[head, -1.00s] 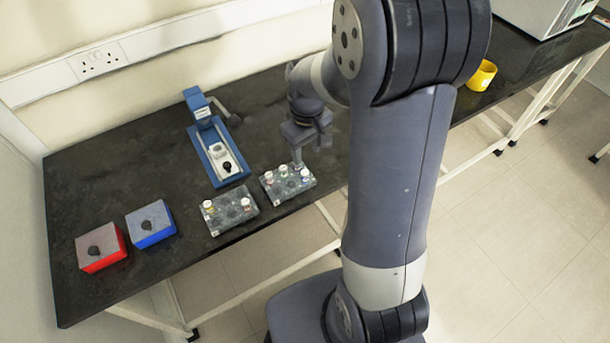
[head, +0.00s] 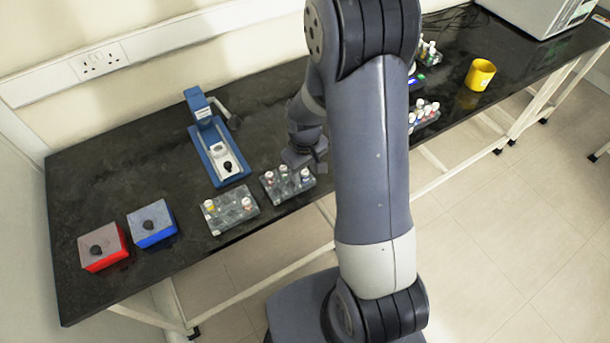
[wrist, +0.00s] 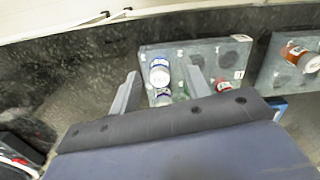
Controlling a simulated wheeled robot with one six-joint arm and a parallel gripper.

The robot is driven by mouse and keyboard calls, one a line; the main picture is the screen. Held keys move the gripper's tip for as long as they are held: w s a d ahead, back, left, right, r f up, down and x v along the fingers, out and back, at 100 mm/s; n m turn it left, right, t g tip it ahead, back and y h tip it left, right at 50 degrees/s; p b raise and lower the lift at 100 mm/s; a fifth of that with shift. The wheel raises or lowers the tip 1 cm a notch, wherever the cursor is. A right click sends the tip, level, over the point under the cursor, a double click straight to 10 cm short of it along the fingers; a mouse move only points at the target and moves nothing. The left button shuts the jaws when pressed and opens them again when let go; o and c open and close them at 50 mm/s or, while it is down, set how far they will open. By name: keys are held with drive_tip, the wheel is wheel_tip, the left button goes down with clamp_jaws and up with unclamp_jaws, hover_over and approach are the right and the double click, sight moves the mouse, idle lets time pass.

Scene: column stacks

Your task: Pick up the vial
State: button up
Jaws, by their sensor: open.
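In the wrist view my gripper (wrist: 160,72) is open, with its two fingers apart on either side of a vial with a white cap and blue label (wrist: 159,70). A second vial (wrist: 164,97) shows just below it, partly hidden by my gripper body. A red vial (wrist: 223,87) stands in the same grey rack (wrist: 205,50), right of the fingers. I cannot tell whether the fingers touch any vial. In the head view my gripper (head: 305,160) is low over the right-hand rack (head: 290,191), which holds several vials. Its fingertips are hard to see there.
A second grey rack (head: 231,217) with a few vials stands to the left. A blue device (head: 218,150) stands behind the racks. Blue (head: 152,222) and red (head: 102,248) boxes sit at left. A yellow cup (head: 480,75) and more vials (head: 424,112) stand at right.

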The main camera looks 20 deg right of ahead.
drive_tip(key=shift+c, duration=0.5)
clamp_jaws()
